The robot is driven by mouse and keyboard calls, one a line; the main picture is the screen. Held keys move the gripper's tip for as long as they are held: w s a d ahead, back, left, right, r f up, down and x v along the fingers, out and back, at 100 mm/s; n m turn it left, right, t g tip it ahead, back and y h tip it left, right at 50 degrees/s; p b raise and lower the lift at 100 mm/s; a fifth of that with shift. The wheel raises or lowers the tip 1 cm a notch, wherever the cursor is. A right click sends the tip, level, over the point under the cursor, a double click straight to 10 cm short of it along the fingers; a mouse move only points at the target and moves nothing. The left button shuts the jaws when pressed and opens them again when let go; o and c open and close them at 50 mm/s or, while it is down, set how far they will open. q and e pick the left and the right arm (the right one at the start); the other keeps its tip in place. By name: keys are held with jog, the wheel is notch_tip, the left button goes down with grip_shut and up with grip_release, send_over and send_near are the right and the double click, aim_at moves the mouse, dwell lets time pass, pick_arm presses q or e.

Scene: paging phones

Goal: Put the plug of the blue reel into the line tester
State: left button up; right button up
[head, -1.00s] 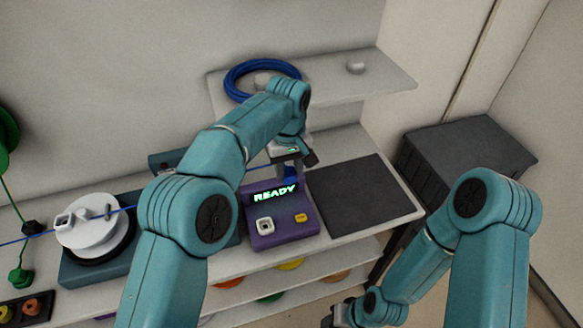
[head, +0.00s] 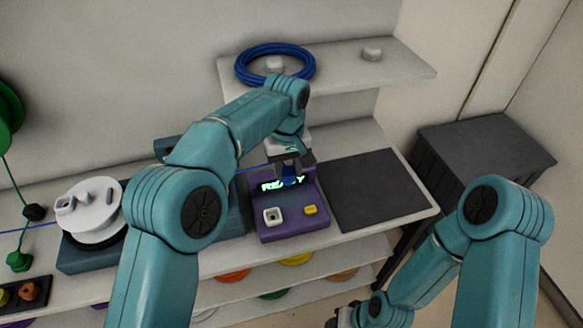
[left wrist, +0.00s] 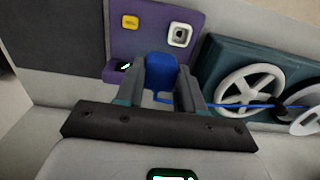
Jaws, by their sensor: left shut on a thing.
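My left gripper (head: 292,166) is shut on the blue plug (left wrist: 160,72), and a blue cable trails from it. The plug is held just above the back part of the purple line tester (head: 290,222), in front of its lit green display, which it partly covers. The tester has a white square socket (head: 272,216) and a yellow button (head: 310,210) on its front face; the socket also shows in the left wrist view (left wrist: 179,35), empty and apart from the plug. My right gripper (head: 345,316) is at the bottom edge, mostly cut off.
A dark mat (head: 372,190) lies right of the tester. A teal unit with a white wheel (head: 92,208) stands to the left. A coiled blue cable (head: 274,64) lies on the upper shelf. A green reel (head: 8,115) and a green plug (head: 19,261) are at far left.

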pick_arm(q)
jog(key=shift+s+a+f+b, duration=0.2)
jog(key=shift+a+f+b, duration=0.15)
jog(key=shift+f+b, duration=0.2)
jog(key=shift+a+f+b, duration=0.4)
jog(key=shift+f+b, duration=0.35)
jog(key=shift+s+a+f+b, duration=0.2)
jog(key=shift+a+f+b, duration=0.45)
jog(key=shift+f+b, duration=0.4)
jog(key=shift+s+a+f+b, duration=0.15)
jog(key=shift+a+f+b, duration=0.5)
jog(key=shift+f+b, duration=0.35)
jog(key=shift+r, duration=0.15)
jog(key=shift+a+f+b, duration=0.1)
jog(key=shift+f+b, duration=1.5)
jog(key=shift+f, duration=0.95)
